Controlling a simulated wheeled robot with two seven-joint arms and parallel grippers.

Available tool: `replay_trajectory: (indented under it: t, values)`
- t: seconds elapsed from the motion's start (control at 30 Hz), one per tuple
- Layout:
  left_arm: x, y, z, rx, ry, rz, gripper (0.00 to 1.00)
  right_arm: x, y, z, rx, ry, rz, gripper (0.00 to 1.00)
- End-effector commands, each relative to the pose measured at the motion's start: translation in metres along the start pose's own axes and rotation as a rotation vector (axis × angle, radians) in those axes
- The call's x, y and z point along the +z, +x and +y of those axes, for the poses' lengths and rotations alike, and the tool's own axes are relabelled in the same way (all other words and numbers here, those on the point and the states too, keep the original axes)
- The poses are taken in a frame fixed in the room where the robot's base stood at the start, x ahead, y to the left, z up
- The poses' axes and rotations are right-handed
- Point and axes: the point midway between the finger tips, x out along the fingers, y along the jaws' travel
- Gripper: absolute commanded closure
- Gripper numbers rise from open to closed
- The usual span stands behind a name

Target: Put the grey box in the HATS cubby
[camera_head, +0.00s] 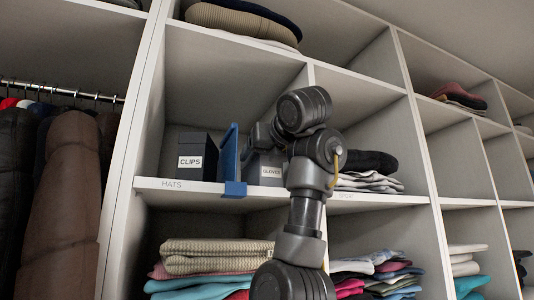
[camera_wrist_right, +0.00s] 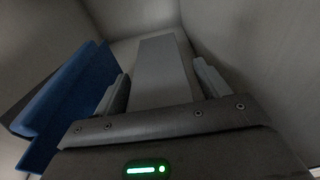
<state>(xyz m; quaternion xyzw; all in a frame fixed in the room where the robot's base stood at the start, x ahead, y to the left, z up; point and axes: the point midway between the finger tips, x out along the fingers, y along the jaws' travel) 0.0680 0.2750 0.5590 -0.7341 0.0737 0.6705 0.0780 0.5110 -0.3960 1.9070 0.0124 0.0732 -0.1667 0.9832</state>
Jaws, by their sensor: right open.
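The grey box (camera_head: 267,168), with a white label that seems to read GLOVES, stands on the middle shelf just right of a blue divider (camera_head: 228,155). My arm partly hides it. In the right wrist view the grey box (camera_wrist_right: 163,70) lies between the fingers of my right gripper (camera_wrist_right: 162,88), which is open with a finger on each side. Contact cannot be told. The HATS label (camera_head: 172,184) is on the shelf edge left of the divider. In that space stands a dark box marked CLIPS (camera_head: 196,155). My left gripper is not in view.
The blue divider also stands left of my gripper in the wrist view (camera_wrist_right: 70,105). Folded clothes (camera_head: 368,183) and a dark item (camera_head: 372,161) lie in the cubby to the right. Folded knits (camera_head: 215,256) lie below. There is some free room between the CLIPS box and the divider.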

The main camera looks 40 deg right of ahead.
Motion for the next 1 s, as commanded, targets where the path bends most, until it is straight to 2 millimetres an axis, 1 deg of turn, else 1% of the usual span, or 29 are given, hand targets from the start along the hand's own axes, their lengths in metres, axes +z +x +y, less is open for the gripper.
replay_trajectory:
  t: [0.1, 0.17, 0.37, 0.4, 0.5, 0.6, 0.7, 0.8, 1.0]
  values:
    - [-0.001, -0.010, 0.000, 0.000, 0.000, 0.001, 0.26, 0.009, -0.001, 0.000, 0.000, 0.001, 0.000, 0.26]
    - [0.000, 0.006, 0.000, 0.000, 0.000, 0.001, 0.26, -0.001, -0.006, 0.000, 0.001, 0.000, -0.001, 0.26]
    - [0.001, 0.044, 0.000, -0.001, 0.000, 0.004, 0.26, -0.006, -0.033, -0.001, -0.002, 0.001, -0.001, 0.26]
    - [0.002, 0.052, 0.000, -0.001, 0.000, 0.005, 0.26, -0.005, -0.044, -0.001, 0.000, 0.001, -0.003, 0.26]
    - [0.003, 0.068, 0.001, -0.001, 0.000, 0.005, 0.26, -0.005, -0.065, -0.001, -0.001, 0.000, -0.002, 0.26]
    - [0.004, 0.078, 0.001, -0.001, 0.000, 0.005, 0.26, -0.002, -0.085, 0.000, 0.000, 0.001, -0.001, 0.26]
    - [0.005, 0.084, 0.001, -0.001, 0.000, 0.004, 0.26, 0.001, -0.101, 0.000, 0.000, 0.001, 0.000, 0.26]
    - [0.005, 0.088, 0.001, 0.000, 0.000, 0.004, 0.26, 0.002, -0.112, 0.000, 0.000, 0.002, 0.001, 0.26]
    - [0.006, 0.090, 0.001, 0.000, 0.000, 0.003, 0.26, 0.004, -0.120, 0.000, -0.001, 0.001, 0.001, 0.26]
